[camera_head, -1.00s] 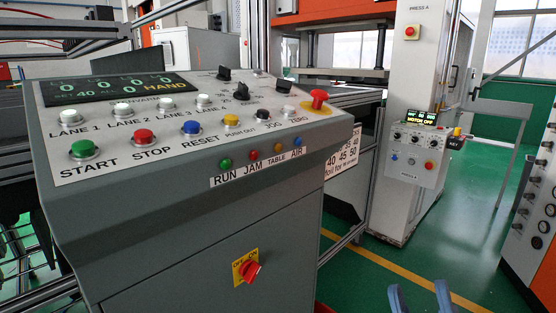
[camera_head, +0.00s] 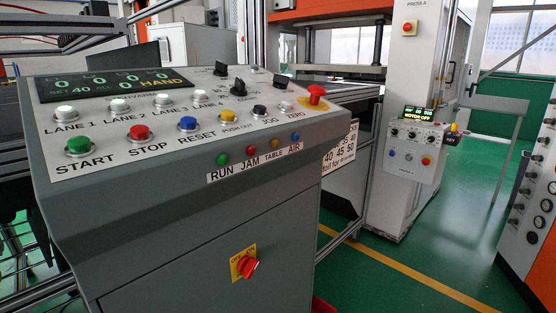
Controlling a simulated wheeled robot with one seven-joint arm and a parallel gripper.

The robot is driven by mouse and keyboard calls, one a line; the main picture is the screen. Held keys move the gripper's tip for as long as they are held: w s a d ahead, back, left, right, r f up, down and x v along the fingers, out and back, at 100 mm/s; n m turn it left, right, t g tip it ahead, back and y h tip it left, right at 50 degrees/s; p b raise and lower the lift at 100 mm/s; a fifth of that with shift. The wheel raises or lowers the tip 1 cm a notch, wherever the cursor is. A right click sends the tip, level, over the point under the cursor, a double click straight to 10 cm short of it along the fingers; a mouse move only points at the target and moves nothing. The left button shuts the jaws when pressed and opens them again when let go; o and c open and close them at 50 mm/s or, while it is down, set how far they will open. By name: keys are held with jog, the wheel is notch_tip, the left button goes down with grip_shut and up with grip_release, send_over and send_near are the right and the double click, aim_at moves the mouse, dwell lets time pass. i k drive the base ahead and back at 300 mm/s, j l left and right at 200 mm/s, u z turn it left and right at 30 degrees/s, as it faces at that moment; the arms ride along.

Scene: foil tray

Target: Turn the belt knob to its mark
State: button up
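The grey control console (camera_head: 190,200) fills the left and middle of the head view. Its sloped white panel carries three black knobs near the top right: a rear knob (camera_head: 220,69), a middle knob (camera_head: 238,88) and a right knob (camera_head: 281,83). Their labels and marks are too small to read, so I cannot tell which is the belt knob or where it points. A display (camera_head: 110,86) on the panel reads 40 and HAND. My gripper is not in view.
Coloured buttons line the panel, with a red mushroom button (camera_head: 316,94) at its right corner. A red switch (camera_head: 247,264) is on the console front. A press post (camera_head: 407,120) stands behind right, an orange-and-white machine (camera_head: 537,200) at far right. Green floor (camera_head: 440,240) between is clear.

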aim_at(221, 68)
jog(key=j+z, duration=0.15)
jog(key=j, duration=1)
jog(key=j+z, duration=0.2)
jog(key=j, duration=0.95)
jog(key=j+z, duration=0.15)
jog(key=j, duration=1)
jog(key=i+l, duration=0.25)
